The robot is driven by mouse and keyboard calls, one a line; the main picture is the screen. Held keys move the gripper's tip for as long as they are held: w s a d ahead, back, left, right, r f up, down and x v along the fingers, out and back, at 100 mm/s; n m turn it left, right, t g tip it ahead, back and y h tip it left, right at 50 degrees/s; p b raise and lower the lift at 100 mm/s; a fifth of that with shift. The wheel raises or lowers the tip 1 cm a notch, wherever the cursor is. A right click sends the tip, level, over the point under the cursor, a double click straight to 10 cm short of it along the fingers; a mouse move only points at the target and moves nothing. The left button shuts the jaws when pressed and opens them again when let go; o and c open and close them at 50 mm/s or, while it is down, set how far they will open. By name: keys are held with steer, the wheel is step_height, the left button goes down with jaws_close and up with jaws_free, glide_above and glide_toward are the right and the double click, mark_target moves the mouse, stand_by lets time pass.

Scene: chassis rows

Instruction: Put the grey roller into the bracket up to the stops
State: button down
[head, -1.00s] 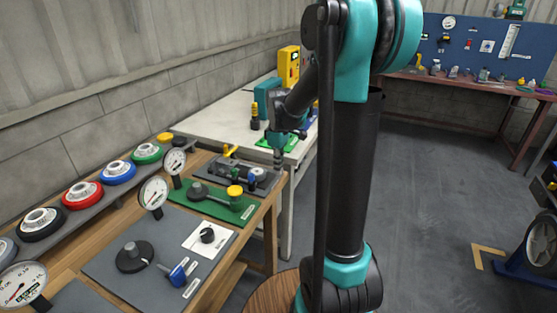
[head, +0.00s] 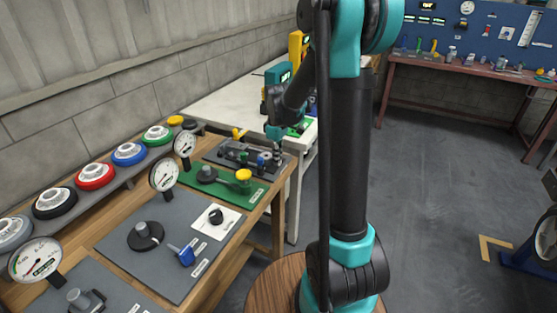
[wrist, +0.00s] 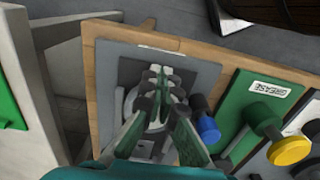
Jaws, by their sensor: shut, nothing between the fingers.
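My gripper (wrist: 160,82) points down at a grey plate (wrist: 103,66) in the wrist view. Its fingers are together with nothing held between them. A blue knob (wrist: 208,129) sits beside the fixture. In the head view my gripper (head: 277,155) is at the plate's right end.
A green mat (wrist: 237,97) marked GREASE, with a yellow-capped part (wrist: 289,150), lies right of the plate in the wrist view. Dial gauges (head: 163,175) and coloured wheels (head: 95,176) line the bench's back. Open floor (head: 430,170) lies to the right in the head view.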

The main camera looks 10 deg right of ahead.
mark_target(250, 157)
steer(key=w+a, duration=0.2)
steer(key=a, duration=0.1)
steer(key=w+a, duration=0.2)
steer(key=a, duration=0.1)
steer(key=w+a, duration=0.3)
steer(key=shift+a, duration=0.35)
